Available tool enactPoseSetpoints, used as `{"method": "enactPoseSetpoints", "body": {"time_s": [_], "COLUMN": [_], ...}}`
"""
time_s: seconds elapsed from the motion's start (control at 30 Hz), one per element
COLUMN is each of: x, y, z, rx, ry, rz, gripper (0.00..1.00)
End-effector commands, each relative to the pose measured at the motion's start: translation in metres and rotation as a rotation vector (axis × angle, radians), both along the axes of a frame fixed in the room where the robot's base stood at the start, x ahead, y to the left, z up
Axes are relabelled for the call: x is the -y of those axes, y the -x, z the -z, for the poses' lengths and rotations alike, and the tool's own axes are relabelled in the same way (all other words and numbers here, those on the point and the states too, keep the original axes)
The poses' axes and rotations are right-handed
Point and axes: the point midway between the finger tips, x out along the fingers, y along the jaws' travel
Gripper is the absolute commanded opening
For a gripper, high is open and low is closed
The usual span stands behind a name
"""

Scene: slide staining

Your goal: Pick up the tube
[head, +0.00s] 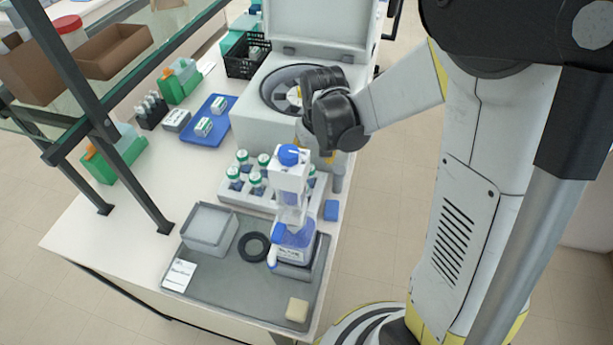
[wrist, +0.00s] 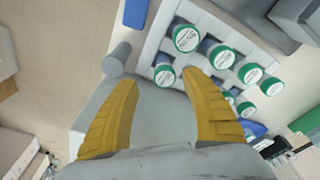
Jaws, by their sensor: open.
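Several tubes with white-and-green caps stand upright in a pale rack; one tube (head: 242,156) shows at the rack's left in the head view. In the wrist view the nearest capped tube (wrist: 164,75) sits just beyond my gripper (wrist: 157,85). Its two yellow fingers are spread with nothing between them. In the head view my gripper (head: 318,156) is above the rack's right end, partly hidden behind a blue-capped dispenser. The rack (wrist: 150,45) also shows in the wrist view, where the tubes' bodies are mostly hidden under their caps.
The blue-capped dispenser (head: 290,185) stands in front of my gripper. A grey cylinder (wrist: 117,58) is by the left finger. The open centrifuge (head: 262,130) is behind. A grey tray (head: 228,285) with a clear box lies in front; a blue tray (head: 217,128) is left.

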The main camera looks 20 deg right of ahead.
Motion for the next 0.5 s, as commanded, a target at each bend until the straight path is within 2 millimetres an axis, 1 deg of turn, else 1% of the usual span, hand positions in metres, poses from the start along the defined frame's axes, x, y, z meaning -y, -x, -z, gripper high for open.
{"method": "enactPoseSetpoints", "body": {"time_s": [0.03,0.17,0.27,0.4,0.5], "x": [0.0,-0.001,-0.003,-0.006,-0.006], "y": [0.0,-0.002,-0.004,-0.009,-0.01], "z": [0.004,0.011,0.024,0.047,0.056], "rx": [0.0,0.0,0.001,0.001,0.001], "ry": [0.0,0.0,0.0,0.0,0.0], "rz": [0.0,0.0,-0.001,-0.001,0.0], "gripper": [0.56,0.56,0.56,0.56,0.56]}}
